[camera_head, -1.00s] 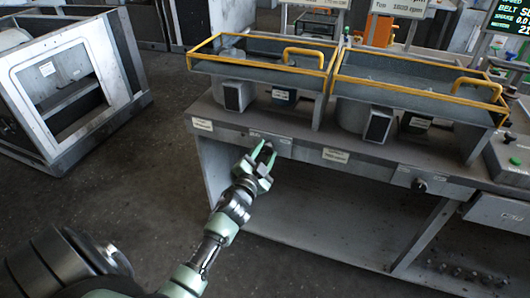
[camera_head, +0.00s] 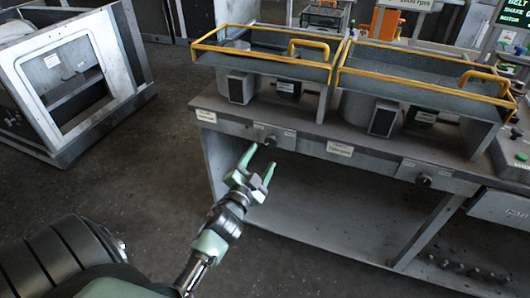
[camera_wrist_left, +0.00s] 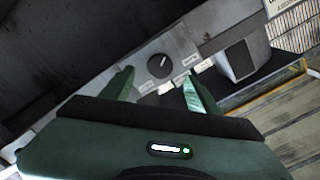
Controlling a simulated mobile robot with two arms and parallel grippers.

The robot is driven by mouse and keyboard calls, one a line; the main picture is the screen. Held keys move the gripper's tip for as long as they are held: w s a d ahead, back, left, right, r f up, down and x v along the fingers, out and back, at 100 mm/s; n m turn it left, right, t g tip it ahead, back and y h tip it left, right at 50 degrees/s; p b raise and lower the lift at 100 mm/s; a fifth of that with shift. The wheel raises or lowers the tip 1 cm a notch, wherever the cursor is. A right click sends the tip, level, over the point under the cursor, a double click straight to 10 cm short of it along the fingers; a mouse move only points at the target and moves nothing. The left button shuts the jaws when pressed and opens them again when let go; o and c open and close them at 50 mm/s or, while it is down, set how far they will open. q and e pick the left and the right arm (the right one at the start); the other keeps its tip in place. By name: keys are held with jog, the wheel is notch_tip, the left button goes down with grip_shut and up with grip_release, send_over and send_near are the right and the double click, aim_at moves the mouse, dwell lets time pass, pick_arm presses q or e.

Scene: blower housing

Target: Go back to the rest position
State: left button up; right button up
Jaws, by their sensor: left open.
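My left gripper (camera_head: 259,168) is open and empty, with its green fingers apart in front of the workbench (camera_head: 300,142). A black knob (camera_head: 270,140) on the bench's front panel lies just beyond the fingertips. In the left wrist view the knob (camera_wrist_left: 158,66) shows between and beyond the two fingers of the left gripper (camera_wrist_left: 157,82), with a gap and no contact visible. Small labels sit beside it. My right gripper is not in view.
Two trays with yellow rims (camera_head: 265,62) (camera_head: 420,85) stand on the bench. A second knob (camera_head: 423,180) is on the panel to the right. A grey open-framed housing (camera_head: 75,85) stands at the left. The floor (camera_head: 130,170) between is clear.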

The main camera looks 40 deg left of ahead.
pick_arm(q)
jog(key=shift+s, duration=0.25)
dwell(0.3)
jog(key=s+d+f+n+g+h+p, duration=0.1)
jog(key=s+d+f+g, duration=0.25)
jog(key=f, duration=0.75)
jog(key=s+d+f+g+h, duration=0.15)
jog(key=s+f, duration=0.35)
jog(key=f, duration=0.7)
jog(key=s+d+f+n+g+p, duration=0.1)
jog(key=s+d+f+g, duration=0.3)
jog(key=f, duration=0.7)
jog(key=s+d+f+g, duration=0.1)
jog(key=s+f, duration=0.4)
jog(key=s, duration=0.6)
jog(key=s+d+f+n+g+h, duration=0.1)
jog(key=s+f+g, duration=0.3)
jog(key=s, duration=0.6)
jog(key=s+d+f+g, duration=0.1)
jog(key=s+f+g, duration=0.1)
jog(key=s+f, duration=0.5)
jog(key=s, duration=0.4)
jog(key=shift+s+d+g+p, duration=0.3)
jog(key=shift+s+p, duration=0.05)
jog(key=shift+w+f+h, duration=0.1)
jog(key=shift+h, duration=0.15)
